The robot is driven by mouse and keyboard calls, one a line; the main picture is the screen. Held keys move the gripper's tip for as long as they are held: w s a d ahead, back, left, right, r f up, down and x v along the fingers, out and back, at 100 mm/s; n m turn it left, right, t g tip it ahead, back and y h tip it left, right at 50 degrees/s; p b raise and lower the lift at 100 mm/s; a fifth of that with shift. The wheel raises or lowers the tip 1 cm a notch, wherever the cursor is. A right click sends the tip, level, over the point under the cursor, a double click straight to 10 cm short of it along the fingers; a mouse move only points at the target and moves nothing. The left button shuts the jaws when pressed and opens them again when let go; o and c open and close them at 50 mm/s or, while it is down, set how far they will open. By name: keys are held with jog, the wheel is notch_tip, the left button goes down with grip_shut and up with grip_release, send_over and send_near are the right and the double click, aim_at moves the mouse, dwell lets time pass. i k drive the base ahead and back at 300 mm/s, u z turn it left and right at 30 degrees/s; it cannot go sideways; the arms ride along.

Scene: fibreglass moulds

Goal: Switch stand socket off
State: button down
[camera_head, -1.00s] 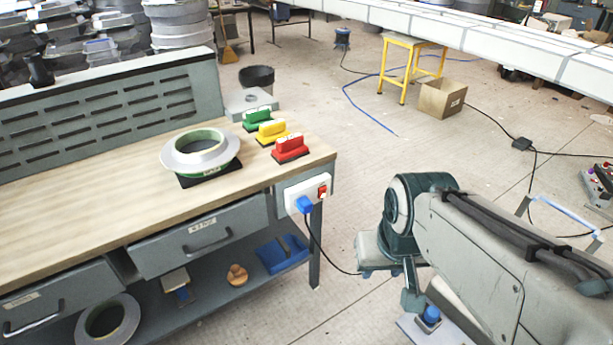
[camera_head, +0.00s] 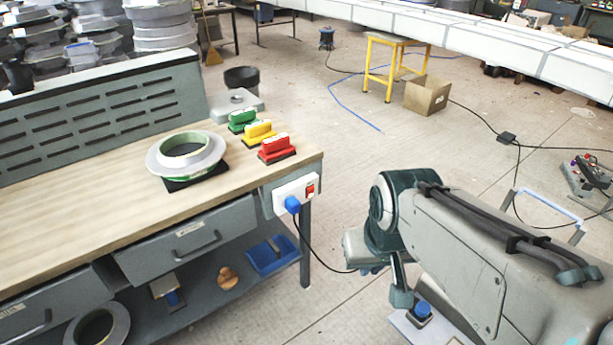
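The stand socket (camera_head: 296,194) is a white box on the right end of the workbench. It has a red rocker switch (camera_head: 310,190) on its right part and a blue plug (camera_head: 292,205) in its left part. A black cable hangs from the plug to the floor. The switch is too small to tell which way it is pressed. My arm is folded at the lower right, to the right of the socket and apart from it. My gripper is not clearly seen; I cannot make out its fingers.
The workbench (camera_head: 110,190) carries a ring mould (camera_head: 187,155) and green, yellow and red sanding blocks (camera_head: 277,149). A drawer (camera_head: 190,240) sits below the top. A cardboard box (camera_head: 427,95) and yellow stool (camera_head: 378,75) stand farther back. Floor right of the bench is open.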

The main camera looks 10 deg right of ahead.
aim_at(309, 190)
jog(key=u, duration=0.75)
jog(key=i, duration=0.75)
jog(key=z, duration=2)
